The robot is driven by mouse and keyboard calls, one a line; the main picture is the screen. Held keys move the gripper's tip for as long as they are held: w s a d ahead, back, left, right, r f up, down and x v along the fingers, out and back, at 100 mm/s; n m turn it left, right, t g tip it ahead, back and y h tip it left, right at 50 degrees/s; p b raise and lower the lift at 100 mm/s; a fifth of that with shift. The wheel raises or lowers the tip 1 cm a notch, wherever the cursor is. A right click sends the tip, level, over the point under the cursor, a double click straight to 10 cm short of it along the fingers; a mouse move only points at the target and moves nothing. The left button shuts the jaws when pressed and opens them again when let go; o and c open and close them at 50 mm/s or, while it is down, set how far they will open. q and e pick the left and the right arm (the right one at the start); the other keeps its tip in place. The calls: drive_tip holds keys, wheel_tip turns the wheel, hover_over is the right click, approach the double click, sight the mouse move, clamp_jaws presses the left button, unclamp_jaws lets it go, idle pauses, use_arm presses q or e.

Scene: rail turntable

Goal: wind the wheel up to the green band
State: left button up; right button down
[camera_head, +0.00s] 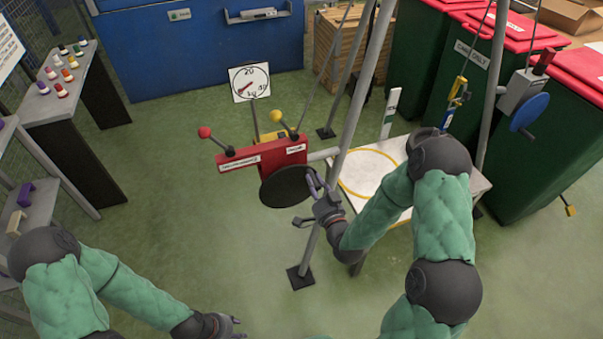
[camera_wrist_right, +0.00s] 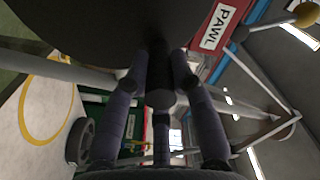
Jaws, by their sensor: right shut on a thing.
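A dark round wheel (camera_head: 285,188) sits on the front of a red housing (camera_head: 268,156) on the slanted frame. My right gripper (camera_head: 313,186) is at the wheel's right edge. In the right wrist view my right gripper (camera_wrist_right: 160,110) is shut on a dark cylindrical handle (camera_wrist_right: 159,88) standing out from the wheel (camera_wrist_right: 90,22). A white upright strip (camera_head: 393,100) behind the frame carries a green mark (camera_head: 387,129), too small to read closely. My left gripper (camera_head: 236,325) is low at the bottom edge, away from the wheel; its finger opening is unclear.
Levers with a red knob (camera_head: 204,132) and a yellow knob (camera_head: 276,116) rise from the housing. A dial (camera_head: 249,82) stands behind. A white platform with a yellow ring (camera_head: 365,172) lies right. A blue handwheel (camera_head: 530,112) hangs farther right. The floor at left centre is clear.

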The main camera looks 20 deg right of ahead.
drive_tip(key=shift+s+d+f, duration=0.1)
drive_tip(key=shift+f, duration=0.2)
drive_tip(key=shift+d+f+m+b, duration=0.4)
drive_tip(key=shift+f+m, duration=0.15)
drive_tip(key=shift+m, duration=0.25)
drive_tip(key=shift+d+f+m, duration=0.4)
drive_tip(key=shift+f+m, duration=0.25)
drive_tip(key=shift+m, duration=0.45)
